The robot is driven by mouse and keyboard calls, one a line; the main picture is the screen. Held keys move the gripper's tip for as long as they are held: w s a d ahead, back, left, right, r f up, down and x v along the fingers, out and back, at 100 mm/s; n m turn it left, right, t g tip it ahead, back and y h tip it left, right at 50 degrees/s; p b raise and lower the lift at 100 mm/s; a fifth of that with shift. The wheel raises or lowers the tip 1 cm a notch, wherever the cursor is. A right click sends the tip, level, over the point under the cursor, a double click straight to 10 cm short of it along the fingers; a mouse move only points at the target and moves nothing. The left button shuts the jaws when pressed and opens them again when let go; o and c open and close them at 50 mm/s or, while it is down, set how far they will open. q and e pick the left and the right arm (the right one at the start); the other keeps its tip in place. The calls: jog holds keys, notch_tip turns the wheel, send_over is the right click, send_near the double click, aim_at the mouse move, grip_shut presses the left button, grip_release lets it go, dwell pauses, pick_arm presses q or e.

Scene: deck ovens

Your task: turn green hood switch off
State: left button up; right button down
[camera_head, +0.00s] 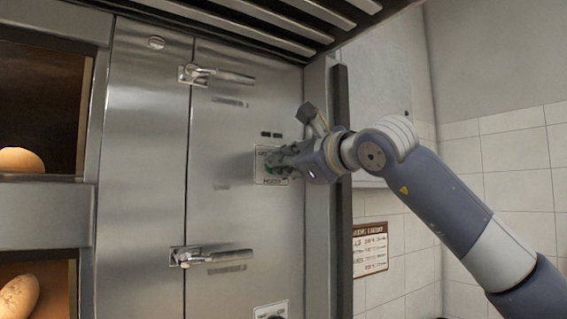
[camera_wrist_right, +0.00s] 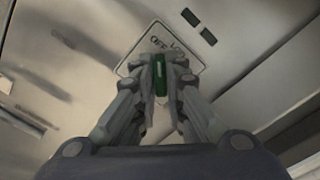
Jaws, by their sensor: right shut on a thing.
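In the right wrist view the plate shows "OFF" and "LO". My right gripper (camera_wrist_right: 160,80) is shut on the green switch, with a fingertip on each side of it. In the head view the right gripper (camera_head: 275,163) reaches in from the right and touches the plate (camera_head: 262,178). There the fingers hide most of the switch, with only a little green showing. My left gripper is not in view.
Two latch handles (camera_head: 217,75) and (camera_head: 212,256) stick out from the steel door left of the switch. A second label plate (camera_head: 270,311) is below. Bread (camera_head: 20,161) sits in the oven at left. A slatted hood (camera_head: 245,30) hangs above.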

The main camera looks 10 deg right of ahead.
dwell(0.3)
jog(key=c, duration=1.7)
grip_release()
jog(key=shift+o, duration=0.2)
jog(key=v, duration=1.2)
